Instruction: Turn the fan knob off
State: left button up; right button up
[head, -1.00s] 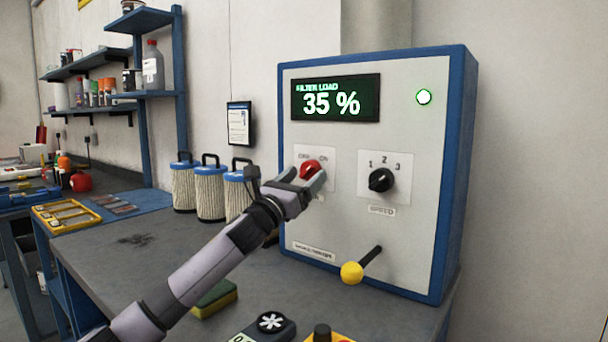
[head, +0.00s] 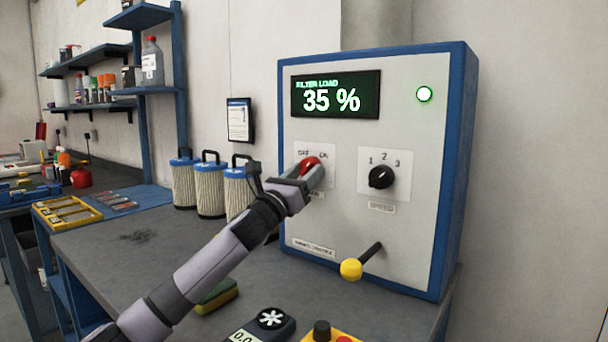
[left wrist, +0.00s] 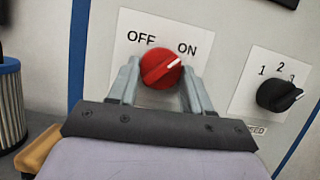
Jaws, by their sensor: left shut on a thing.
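The red fan knob (head: 309,166) sits on a white plate marked OFF and ON, on the front of the control box (head: 345,222). In the left wrist view the knob (left wrist: 160,68) has a white mark that points up and right, towards ON. My left gripper (head: 312,178) is at the knob; in the left wrist view its fingers (left wrist: 160,82) stand on both sides of it, shut on it. The fingers and wrist hide the lower part of the plate in the head view. My right gripper is not in view.
A black speed knob (head: 381,177) is right of the red knob. A yellow-tipped lever (head: 352,269) juts out below. A green lamp (head: 424,94) is lit, and the display (head: 335,95) reads 35 %. Several filter cartridges (head: 210,190) stand left of the box.

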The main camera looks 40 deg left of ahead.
pick_arm(q)
jog(key=n, duration=0.1)
jog(key=n+y, duration=0.1)
jog(key=n, duration=0.1)
jog(key=n+p, duration=0.1)
jog(key=shift+d+r+g+y, duration=0.1)
jog(key=shift+d+g+y, duration=0.2)
jog(key=shift+y, duration=0.1)
jog(key=n+y+p, duration=0.1)
jog(key=n, duration=0.2)
jog(key=shift+r+g, duration=0.1)
jog(key=shift+g, duration=0.2)
jog(key=shift+r+n+g+y+p, duration=0.1)
jog(key=shift+n+g+y+p, duration=0.3)
jog(key=shift+n+y+p, duration=0.6)
jog(key=n+g+p, duration=0.1)
jog(key=n+p, duration=0.1)
jog(key=n+g+p, duration=0.1)
jog(key=n, duration=0.2)
jog(key=n+p, duration=0.2)
jog(key=n, duration=0.1)
jog(key=shift+d+r+g+y+p, duration=0.25)
jog(key=shift+g+y+p, duration=0.1)
jog(key=shift+g+y, duration=0.05)
jog(key=n+g+p, duration=0.1)
jog(key=n, duration=0.1)
jog(key=shift+n, duration=0.3)
jog(key=shift+n+g, duration=0.3)
jog(key=shift+n, duration=0.6)
